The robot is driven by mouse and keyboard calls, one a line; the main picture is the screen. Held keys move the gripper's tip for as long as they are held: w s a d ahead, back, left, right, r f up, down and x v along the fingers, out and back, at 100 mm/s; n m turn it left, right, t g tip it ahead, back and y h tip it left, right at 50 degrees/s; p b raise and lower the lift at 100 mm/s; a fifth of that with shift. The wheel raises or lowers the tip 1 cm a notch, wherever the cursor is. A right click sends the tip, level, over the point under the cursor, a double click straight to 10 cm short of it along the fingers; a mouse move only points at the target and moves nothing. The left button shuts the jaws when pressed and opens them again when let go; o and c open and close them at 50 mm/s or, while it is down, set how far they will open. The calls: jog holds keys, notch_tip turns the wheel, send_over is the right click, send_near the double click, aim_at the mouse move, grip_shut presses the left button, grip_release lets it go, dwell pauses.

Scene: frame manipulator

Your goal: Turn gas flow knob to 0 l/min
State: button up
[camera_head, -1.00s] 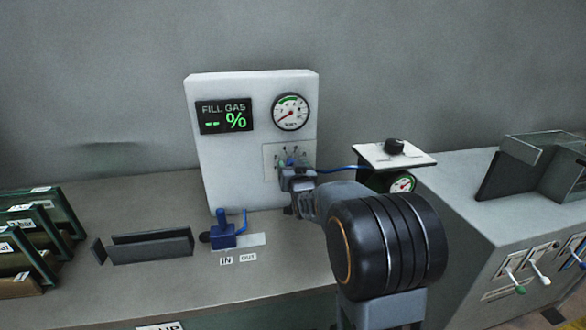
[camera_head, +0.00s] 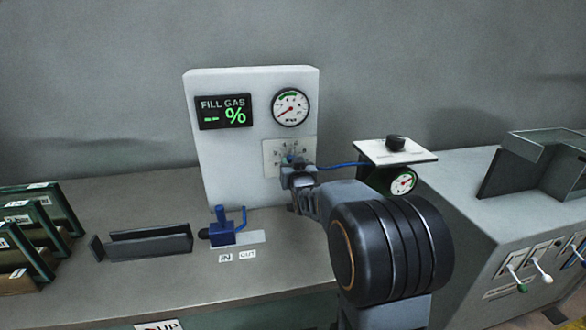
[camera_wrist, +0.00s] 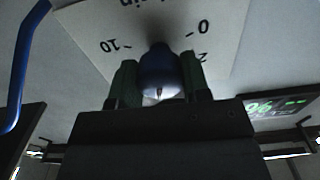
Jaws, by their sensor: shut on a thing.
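The gas flow knob is dark blue and sits on a white scale plate (camera_head: 275,158) on the front of the white gas panel (camera_head: 225,165). In the wrist view the knob (camera_wrist: 158,72) is between my gripper's two green-padded fingers, and my gripper (camera_wrist: 158,85) is shut on it. The scale plate (camera_wrist: 90,22) shows upside down there, with "10", "0" and "2" readable. A light mark shows on the knob's near end; I cannot tell the exact setting. In the head view my gripper (camera_head: 295,172) hides most of the knob.
A display (camera_head: 224,112) reads "FILL GAS -- %". A round gauge (camera_head: 290,108) is beside it. A blue hose (camera_head: 342,164) runs to a regulator box (camera_head: 395,152) on the right. A blue valve block (camera_head: 222,235) and a dark tray (camera_head: 150,247) stand on the bench.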

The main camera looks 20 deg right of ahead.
jog(key=n+b, duration=0.1)
jog(key=b, duration=0.1)
jog(key=n+b, duration=0.2)
jog(key=shift+f+n, duration=0.3)
jog(key=shift+f, duration=0.05)
jog(key=n+b, duration=0.3)
jog(key=b, duration=0.1)
jog(key=shift+n+b, duration=0.3)
jog(key=shift+b, duration=0.1)
jog(key=n+b, duration=0.3)
jog(key=b, duration=0.1)
jog(key=shift+n, duration=0.3)
jog(key=n+b, duration=0.3)
jog(key=shift+r+n+b, duration=0.15)
jog(key=shift+n+b, duration=0.15)
jog(key=n+b, duration=0.2)
jog(key=n, duration=0.3)
jog(key=shift+r+n, duration=0.15)
jog(key=shift+n, duration=0.15)
jog(key=n, duration=0.5)
jog(key=shift+r+n+b, duration=0.1)
jog(key=shift+n+b, duration=0.3)
jog(key=o, duration=0.9)
jog(key=shift+o, duration=0.2)
